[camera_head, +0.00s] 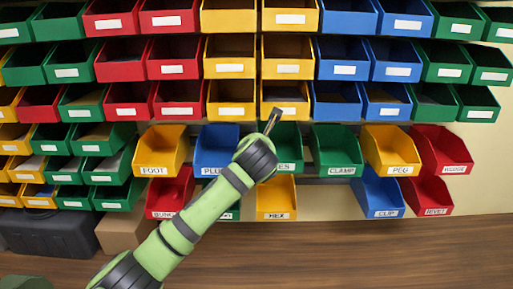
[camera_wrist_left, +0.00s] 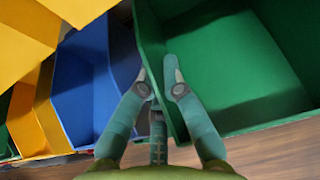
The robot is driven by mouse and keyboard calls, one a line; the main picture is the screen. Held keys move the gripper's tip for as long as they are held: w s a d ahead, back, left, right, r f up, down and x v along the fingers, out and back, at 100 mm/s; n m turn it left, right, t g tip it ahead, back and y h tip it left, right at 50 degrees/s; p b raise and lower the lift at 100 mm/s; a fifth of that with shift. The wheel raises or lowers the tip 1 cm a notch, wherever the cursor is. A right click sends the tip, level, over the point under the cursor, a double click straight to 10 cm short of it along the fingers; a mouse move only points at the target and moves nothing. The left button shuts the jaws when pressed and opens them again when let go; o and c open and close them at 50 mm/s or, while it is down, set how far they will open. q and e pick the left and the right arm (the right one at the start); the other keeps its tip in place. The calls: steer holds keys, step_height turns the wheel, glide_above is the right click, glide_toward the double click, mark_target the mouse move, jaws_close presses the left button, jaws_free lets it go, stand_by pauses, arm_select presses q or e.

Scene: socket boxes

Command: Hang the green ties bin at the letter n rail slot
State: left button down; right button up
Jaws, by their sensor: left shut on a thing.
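A green bin (camera_head: 290,148) in the lower group, whose label shows only the letters "ES", is partly covered by my left wrist in the head view. In the left wrist view, the fingers of my left gripper (camera_wrist_left: 161,88) are closed on the near side wall of a green bin (camera_wrist_left: 235,65). The bin is upright, between a blue bin and the green CLAMP bin. I cannot make out a rail slot marked n. My right gripper is not in view.
A blue bin (camera_head: 212,152) is left of the held bin and the CLAMP bin (camera_head: 338,148) is right. A yellow HEX bin (camera_head: 276,198) is below. Red, yellow, blue and green bins fill the rows above. Bare wall (camera_head: 480,180) shows at the right.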

arm_select(q)
steer(key=shift+r, duration=0.1)
steer(key=shift+w+p, duration=0.8)
steer(key=shift+w, duration=0.15)
steer(key=shift+r+p, duration=0.25)
steer(key=shift+p, duration=0.95)
steer(key=shift+s+a+r+g+p, duration=0.15)
steer(key=shift+r+g+p, duration=0.2)
steer(key=shift+p, duration=0.85)
